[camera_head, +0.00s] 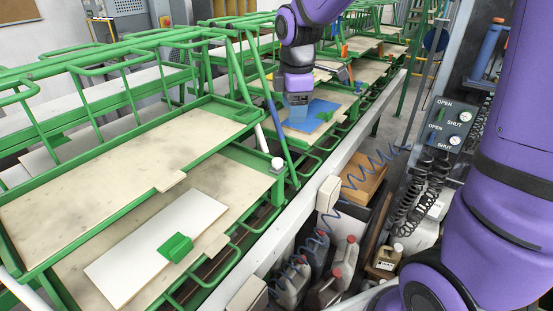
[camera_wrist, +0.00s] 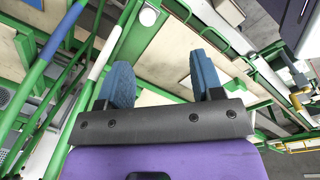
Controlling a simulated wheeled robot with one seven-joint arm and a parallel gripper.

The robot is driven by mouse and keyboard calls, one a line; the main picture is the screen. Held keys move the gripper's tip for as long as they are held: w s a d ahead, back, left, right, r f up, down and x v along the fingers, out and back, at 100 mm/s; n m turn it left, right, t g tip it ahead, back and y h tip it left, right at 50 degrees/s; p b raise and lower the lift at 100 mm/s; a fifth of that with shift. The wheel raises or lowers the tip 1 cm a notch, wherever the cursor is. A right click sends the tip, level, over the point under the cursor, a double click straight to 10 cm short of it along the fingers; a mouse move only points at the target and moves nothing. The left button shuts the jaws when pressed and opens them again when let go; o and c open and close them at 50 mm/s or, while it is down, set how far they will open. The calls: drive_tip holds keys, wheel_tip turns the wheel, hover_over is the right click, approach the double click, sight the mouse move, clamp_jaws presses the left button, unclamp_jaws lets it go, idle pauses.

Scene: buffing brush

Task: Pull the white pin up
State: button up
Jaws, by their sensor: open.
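A small white round-topped piece (camera_head: 277,163), which looks like the white pin, stands at the corner of the near green rack. In the wrist view a white round knob (camera_wrist: 148,16) shows near the top edge, beyond the fingertips; it looks like the same piece. My gripper (camera_head: 298,98) is up and to the right of the pin in the head view, apart from it. In the wrist view my gripper (camera_wrist: 161,75) has its two blue fingers spread wide with nothing between them. The pin's lower part is hard to make out.
Green racks with wooden boards (camera_head: 120,180) fill the left. A white board (camera_head: 160,245) with a green block (camera_head: 176,247) lies on the near shelf. A slanted blue-and-white bar (camera_head: 270,105) rises near the pin. A control box (camera_head: 449,124) and several jugs are at right.

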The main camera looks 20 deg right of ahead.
sight(277, 160)
drive_tip(key=w+f+n, duration=0.1)
drive_tip(key=w+f, duration=0.1)
drive_tip(key=f, duration=0.4)
drive_tip(key=w+a+f+n, duration=0.1)
drive_tip(key=w+f+n, duration=0.1)
drive_tip(key=f, duration=0.4)
drive_tip(key=w+f+n+g, duration=0.1)
drive_tip(key=f, duration=0.5)
drive_tip(key=shift+w+a+f+n, duration=0.15)
drive_tip(key=shift+w+a+n, duration=0.15)
drive_tip(key=shift+w+a, duration=0.1)
